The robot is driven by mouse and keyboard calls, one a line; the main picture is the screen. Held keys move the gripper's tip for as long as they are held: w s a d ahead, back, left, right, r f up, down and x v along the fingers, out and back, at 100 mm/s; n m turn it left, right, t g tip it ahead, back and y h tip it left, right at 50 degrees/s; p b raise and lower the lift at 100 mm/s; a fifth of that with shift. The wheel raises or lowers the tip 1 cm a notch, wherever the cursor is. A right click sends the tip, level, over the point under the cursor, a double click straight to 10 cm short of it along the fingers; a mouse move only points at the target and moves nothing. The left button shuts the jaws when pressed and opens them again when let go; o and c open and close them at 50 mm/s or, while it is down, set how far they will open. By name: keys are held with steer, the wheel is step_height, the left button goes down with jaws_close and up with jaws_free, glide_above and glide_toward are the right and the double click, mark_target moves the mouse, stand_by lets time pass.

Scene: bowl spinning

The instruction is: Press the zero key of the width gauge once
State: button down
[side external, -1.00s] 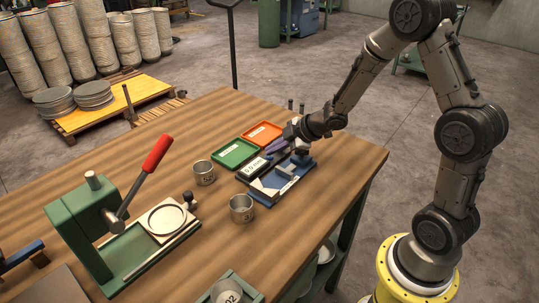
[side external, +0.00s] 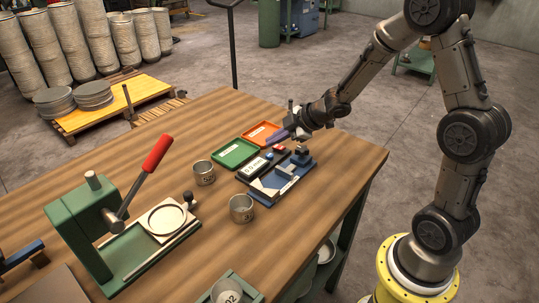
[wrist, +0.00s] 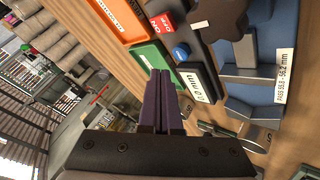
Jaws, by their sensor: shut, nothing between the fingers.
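The blue width gauge (side external: 272,196) lies on the bench, with its dark display box (side external: 252,169) along its far left side. The display also shows in the wrist view (wrist: 202,82), with digits and "mm" too small to read surely. The blue key (wrist: 180,52) is beside the display, and a red key (wrist: 164,22) with white lettering is beyond it. My gripper (side external: 276,141) is raised above the far end of the gauge, clear of the keys. In the wrist view its purple fingers (wrist: 160,76) are together and empty.
A green tray (side external: 235,153) and an orange tray (side external: 260,134) lie beyond the gauge. A green press with a red lever (side external: 157,155) stands at left. Bare bench lies at the front right.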

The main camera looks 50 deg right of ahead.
step_height(320, 180, up, 4)
steer(key=shift+f, duration=0.25)
stand_by(0.5)
steer(key=shift+a, duration=0.1)
step_height(320, 180, up, 8)
steer(key=r+t, duration=0.1)
steer(key=t, duration=0.1)
glide_above(273, 158)
steer(key=a, duration=0.4)
step_height(273, 158, up, 4)
steer(key=s+f+t, duration=0.1)
steer(key=s, duration=0.1)
steer(key=s+d+r+m+h, duration=0.1)
steer(key=s+r+m+h, duration=0.35)
steer(key=s+r, duration=0.3)
steer(key=s+a+f+m+g+y, duration=0.1)
steer(key=s+a+f+m+g, duration=0.1)
steer(key=s+f, duration=0.3)
steer(key=s+a+f+m+g+y, duration=0.1)
steer(key=s+f+m+g, duration=0.3)
steer(key=s, duration=1)
steer(key=shift+s+a+f+m, duration=0.15)
steer(key=shift+a+f+m, duration=0.3)
steer(key=shift+f, duration=0.1)
